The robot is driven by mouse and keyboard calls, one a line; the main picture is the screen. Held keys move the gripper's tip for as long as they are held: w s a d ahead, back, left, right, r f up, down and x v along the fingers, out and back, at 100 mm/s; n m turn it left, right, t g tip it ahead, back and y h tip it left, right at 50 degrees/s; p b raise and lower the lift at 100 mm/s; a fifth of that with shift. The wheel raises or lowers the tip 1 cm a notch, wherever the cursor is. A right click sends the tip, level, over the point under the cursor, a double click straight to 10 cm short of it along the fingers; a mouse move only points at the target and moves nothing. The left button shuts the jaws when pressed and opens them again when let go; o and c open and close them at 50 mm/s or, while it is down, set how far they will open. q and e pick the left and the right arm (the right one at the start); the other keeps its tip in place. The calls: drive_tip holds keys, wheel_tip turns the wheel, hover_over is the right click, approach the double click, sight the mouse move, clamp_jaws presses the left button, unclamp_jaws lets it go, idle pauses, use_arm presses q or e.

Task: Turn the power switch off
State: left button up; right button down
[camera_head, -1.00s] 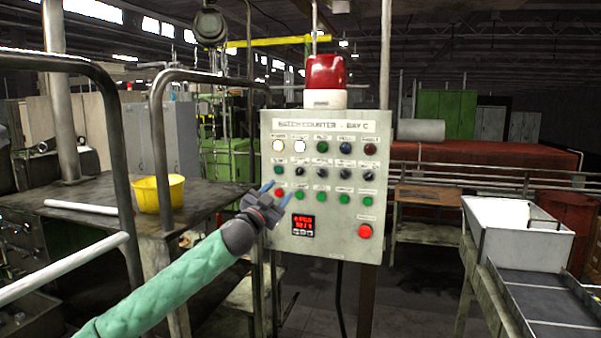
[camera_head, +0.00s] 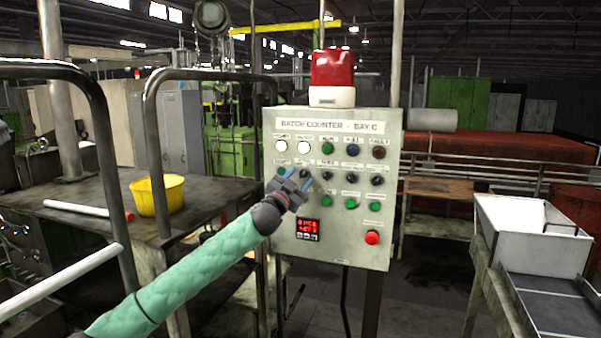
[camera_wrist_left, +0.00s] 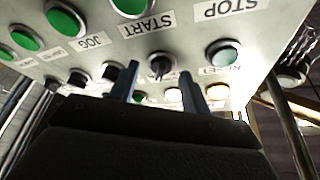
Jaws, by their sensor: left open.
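A grey control panel (camera_head: 340,245) headed "BATCH COUNTER - BAY C" carries lamps, buttons and a row of small black knobs. The labels by the knobs are too small to read, so I cannot tell for sure which is the power switch. My left gripper (camera_head: 300,179) is open in front of the panel's left side, by the knob row. In the left wrist view, where the labels appear upside down, a black knob (camera_wrist_left: 161,66) lies between and just beyond the fingertips (camera_wrist_left: 158,78). Contact is not visible. The right gripper is not in view.
A green button (camera_wrist_left: 222,54) is close beside the knob, and the START and STOP labels are near. A red beacon (camera_head: 332,75) tops the panel. A yellow bucket (camera_head: 157,196) stands on the left bench. A white hopper (camera_head: 530,235) stands at right.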

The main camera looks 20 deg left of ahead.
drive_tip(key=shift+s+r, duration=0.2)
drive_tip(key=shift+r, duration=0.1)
